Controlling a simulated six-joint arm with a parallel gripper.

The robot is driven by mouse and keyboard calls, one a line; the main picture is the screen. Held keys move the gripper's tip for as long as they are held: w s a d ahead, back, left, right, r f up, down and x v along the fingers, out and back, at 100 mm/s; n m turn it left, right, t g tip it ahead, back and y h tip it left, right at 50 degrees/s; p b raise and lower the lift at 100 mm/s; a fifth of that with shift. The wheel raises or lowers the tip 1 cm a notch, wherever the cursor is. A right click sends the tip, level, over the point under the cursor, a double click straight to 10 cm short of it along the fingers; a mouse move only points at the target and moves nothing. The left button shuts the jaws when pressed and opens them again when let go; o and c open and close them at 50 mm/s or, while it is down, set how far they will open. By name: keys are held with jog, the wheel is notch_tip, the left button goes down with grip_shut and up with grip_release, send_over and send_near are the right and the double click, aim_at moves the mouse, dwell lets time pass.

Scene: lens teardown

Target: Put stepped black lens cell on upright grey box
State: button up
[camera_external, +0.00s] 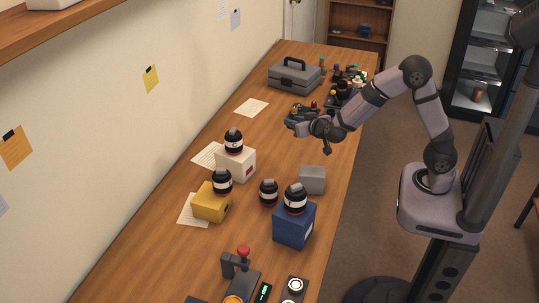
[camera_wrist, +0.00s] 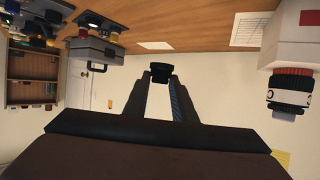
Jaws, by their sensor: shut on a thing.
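My gripper (camera_wrist: 161,78) is shut on a small dark part at its fingertips in the wrist view. The upright grey box (camera_external: 312,180) stands on the table nearer the camera, apart from my gripper, with a bare top.
Black lenses stand on the white box (camera_external: 236,163), yellow box (camera_external: 211,204) and blue box (camera_external: 294,227). Another lens (camera_external: 268,192) stands on the table beside the grey box. A toolbox (camera_external: 295,77) and a cluttered dark tray (camera_external: 342,94) lie at the far end.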

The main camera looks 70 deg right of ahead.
jog(key=s+a+r+n+t+y+p, duration=0.25)
jog(key=a+p, duration=0.45)
jog(key=a, duration=0.5)
jog(key=s+a+r+n+t+y+p, duration=0.1)
jog(key=s+a+n+y+p, duration=0.15)
jog(key=a+p, duration=0.7)
notch_tip(320, 180, up, 3)
jog(key=m+g+h, duration=0.4)
jog(key=m+h, duration=0.1)
send_over(315, 174)
jog(key=shift+f, duration=0.2)
jog(key=shift+f+p, duration=0.85)
jog(key=shift+f, duration=2.3)
jog(key=shift+f, duration=0.1)
